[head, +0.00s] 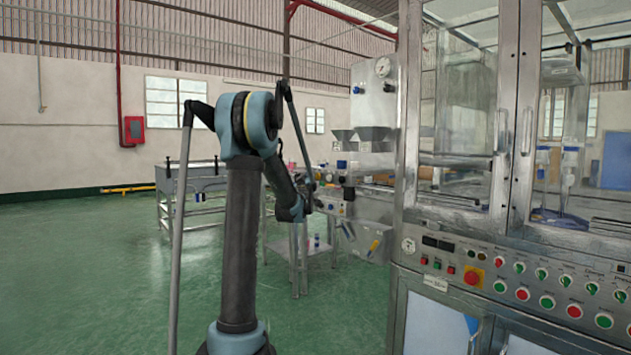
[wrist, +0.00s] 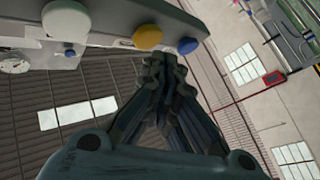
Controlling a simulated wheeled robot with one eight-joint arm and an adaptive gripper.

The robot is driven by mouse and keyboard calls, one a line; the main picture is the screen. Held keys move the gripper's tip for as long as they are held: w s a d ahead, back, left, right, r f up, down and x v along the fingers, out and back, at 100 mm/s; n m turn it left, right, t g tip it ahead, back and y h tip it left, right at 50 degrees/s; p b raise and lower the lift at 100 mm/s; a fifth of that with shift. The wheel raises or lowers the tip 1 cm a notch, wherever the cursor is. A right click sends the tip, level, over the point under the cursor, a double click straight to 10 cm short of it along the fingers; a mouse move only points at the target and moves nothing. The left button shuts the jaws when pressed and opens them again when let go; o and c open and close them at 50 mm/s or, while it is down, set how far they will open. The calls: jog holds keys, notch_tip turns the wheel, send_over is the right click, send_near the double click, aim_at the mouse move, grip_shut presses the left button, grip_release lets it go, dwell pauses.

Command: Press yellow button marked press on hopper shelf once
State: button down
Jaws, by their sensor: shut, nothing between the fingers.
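The yellow button (wrist: 148,37) shows in the wrist view as a round cap on a pale panel at the top. Any label on the button is not readable. In the head view my gripper is small beside the hopper machine (head: 378,105).
Two grey hoppers (head: 372,136) sit on the machine in the head view. A steel cabinet with a control panel (head: 520,275) stands at right. Green floor (head: 120,270) is clear at left.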

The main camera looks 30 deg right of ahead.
jog(key=shift+d, duration=0.15)
jog(key=shift+d+r, duration=0.1)
jog(key=shift+d, duration=0.2)
jog(key=shift+d, duration=0.55)
dwell(0.9)
jog(key=shift+a, duration=0.1)
jog(key=shift+s+a, duration=0.1)
jog(key=shift+a, duration=0.8)
jog(key=shift+s+a, duration=0.2)
jog(key=shift+a, duration=2.3)
